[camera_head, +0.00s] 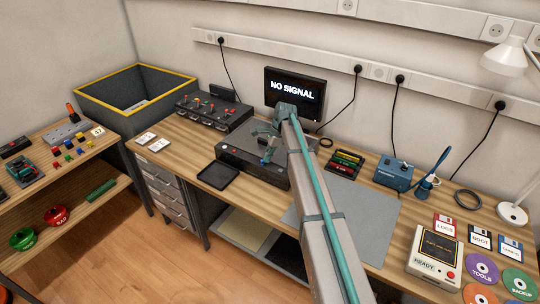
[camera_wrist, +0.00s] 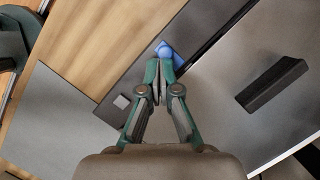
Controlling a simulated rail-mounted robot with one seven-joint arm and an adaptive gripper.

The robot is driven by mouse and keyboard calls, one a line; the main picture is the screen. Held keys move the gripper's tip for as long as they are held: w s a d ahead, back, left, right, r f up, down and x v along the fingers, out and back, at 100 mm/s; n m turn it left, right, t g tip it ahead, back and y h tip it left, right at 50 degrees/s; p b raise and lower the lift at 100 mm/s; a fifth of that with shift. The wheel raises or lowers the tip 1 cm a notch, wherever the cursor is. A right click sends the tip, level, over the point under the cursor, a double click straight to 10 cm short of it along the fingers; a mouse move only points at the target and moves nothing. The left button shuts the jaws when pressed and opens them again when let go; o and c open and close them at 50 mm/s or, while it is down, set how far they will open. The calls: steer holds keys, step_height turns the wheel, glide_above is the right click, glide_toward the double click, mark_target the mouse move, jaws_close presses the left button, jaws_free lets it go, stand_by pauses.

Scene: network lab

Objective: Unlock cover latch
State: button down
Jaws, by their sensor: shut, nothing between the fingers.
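The dark computer case (camera_head: 235,146) sits on the workbench below the monitor. In the wrist view, its grey top cover (camera_wrist: 235,125) fills the right side and bears a black bar-shaped handle (camera_wrist: 272,85). A blue latch knob (camera_wrist: 165,51) sits on the dark front strip of the case. My gripper (camera_wrist: 158,68) is shut and empty, its fingertips right at the blue latch; I cannot tell whether they touch it. In the head view, my gripper (camera_head: 267,150) is over the front of the case, and my arm hides the case's right part.
A monitor (camera_head: 295,90) reading NO SIGNAL stands behind the case. A black tray (camera_head: 217,175) lies front left, a switch box (camera_head: 213,110) stands back left, and a grey mat (camera_head: 375,222) lies to the right.

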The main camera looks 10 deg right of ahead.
mark_target(278, 163)
steer(key=shift+w+d, duration=0.1)
steer(key=shift+d, duration=0.1)
steer(key=shift+d, duration=0.3)
steer(key=d, duration=0.2)
steer(key=d+r, duration=0.1)
steer(key=shift+w+d+r, duration=0.1)
steer(key=shift+w+d, duration=0.05)
steer(key=shift+d, duration=0.2)
steer(key=b+v, duration=0.2)
steer(key=v, duration=0.7)
steer(key=shift+a, duration=0.15)
steer(key=shift+r, duration=0.1)
